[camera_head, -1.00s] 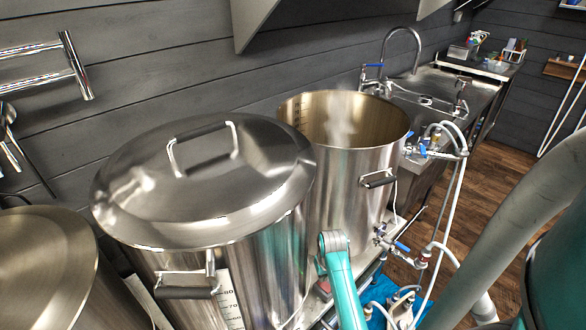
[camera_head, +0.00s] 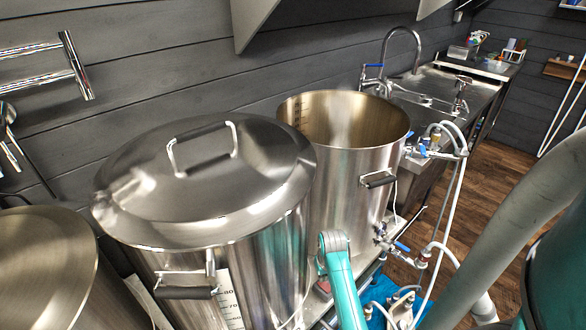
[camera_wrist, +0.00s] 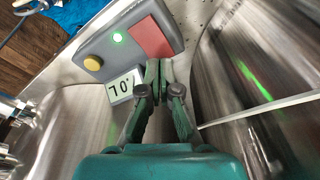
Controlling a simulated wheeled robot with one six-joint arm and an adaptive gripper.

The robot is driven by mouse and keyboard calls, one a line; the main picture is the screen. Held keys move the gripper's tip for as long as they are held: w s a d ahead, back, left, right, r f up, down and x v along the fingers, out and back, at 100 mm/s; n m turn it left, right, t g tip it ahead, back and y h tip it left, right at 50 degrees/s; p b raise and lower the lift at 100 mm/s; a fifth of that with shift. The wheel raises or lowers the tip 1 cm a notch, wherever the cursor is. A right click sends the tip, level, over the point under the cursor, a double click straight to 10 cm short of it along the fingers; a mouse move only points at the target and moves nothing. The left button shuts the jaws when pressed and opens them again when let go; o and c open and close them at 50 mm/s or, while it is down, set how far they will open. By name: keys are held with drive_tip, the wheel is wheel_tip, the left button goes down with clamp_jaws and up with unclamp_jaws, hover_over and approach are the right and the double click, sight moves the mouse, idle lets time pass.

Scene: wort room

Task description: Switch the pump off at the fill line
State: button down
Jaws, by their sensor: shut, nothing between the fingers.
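The grey control box (camera_wrist: 103,58) fills the top of the wrist view. My gripper is hidden in the head view.
A lidded kettle (camera_head: 205,180) stands left of the open one. White hoses (camera_head: 460,190) and a blue-handled valve (camera_head: 402,246) are at the right. A white display card (camera_wrist: 124,87) is beside the fingers. The sink counter (camera_head: 440,85) runs behind.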

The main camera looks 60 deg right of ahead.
drive_tip(key=shift+f, duration=0.15)
drive_tip(key=shift+f, duration=0.35)
drive_tip(key=shift+f, duration=0.6)
drive_tip(key=shift+r, duration=3)
drive_tip(key=shift+s, duration=0.1)
